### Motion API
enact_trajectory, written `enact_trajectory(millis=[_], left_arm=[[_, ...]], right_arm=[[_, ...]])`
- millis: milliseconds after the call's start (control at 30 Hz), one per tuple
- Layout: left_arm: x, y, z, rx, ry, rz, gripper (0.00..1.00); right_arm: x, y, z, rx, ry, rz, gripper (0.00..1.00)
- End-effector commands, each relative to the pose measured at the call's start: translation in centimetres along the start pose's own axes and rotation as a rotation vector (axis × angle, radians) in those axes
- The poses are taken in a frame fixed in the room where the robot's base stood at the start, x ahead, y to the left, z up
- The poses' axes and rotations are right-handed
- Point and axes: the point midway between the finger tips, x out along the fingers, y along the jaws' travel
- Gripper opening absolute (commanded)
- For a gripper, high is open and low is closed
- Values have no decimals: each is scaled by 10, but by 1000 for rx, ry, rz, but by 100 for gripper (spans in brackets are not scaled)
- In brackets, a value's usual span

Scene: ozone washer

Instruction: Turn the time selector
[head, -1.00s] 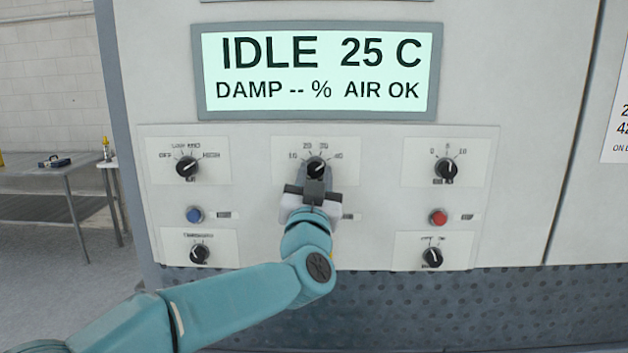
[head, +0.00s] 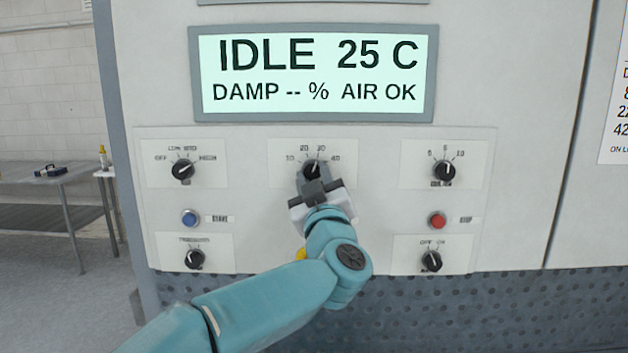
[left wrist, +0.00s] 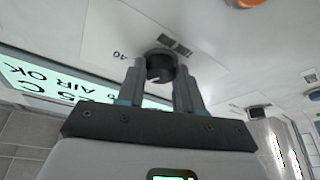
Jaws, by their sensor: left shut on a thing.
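The time selector (head: 311,166) is a black knob at the top middle of the panel, with marks from 10 to 40 around it. Its white pointer leans up and right, near the 30 mark. My left gripper (head: 310,179) comes from below and is shut on the knob, partly covering it. In the left wrist view the knob (left wrist: 160,66) sits between the two grey fingertips of my left gripper (left wrist: 160,78). My right gripper is not in view.
A display (head: 312,75) reads IDLE 25 C. Other knobs flank the selector, at left (head: 183,169) and right (head: 444,170). A blue button (head: 190,218) and a red button (head: 437,220) sit lower. A metal table (head: 50,178) stands at far left.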

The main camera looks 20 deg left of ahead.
Motion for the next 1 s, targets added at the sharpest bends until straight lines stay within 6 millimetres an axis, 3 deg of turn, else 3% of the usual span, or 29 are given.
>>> enact_trajectory(millis=[467, 500, 567, 867, 1000], left_arm=[[0, 0, -1, -17, 1, -6, 5], [0, 0, -1, -17, 1, -6, 42], [0, 0, -1, -16, 1, -6, 61], [-1, 0, 0, -16, 0, -6, 61], [-15, 0, 2, -16, 0, -4, 61]], right_arm=[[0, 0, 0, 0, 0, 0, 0], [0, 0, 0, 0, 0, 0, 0], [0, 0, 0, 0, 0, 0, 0], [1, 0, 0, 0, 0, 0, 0], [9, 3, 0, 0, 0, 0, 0]])
